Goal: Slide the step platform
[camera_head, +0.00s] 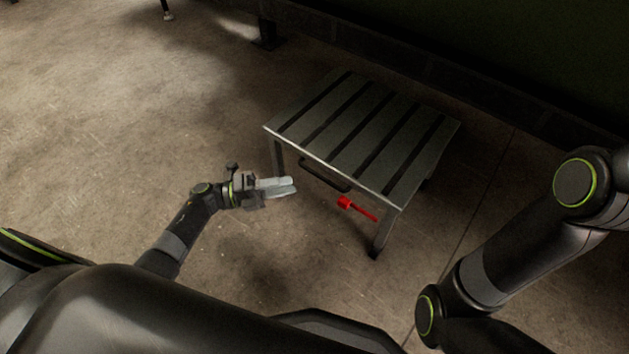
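The step platform (362,128) stands upright on the floor, right of the middle in the head view.
A red tool-like object (357,208) shows just below the platform's front edge, near the right front leg. A dark wall or ledge (420,65) runs behind the platform. The concrete floor (110,120) to the left is clear.

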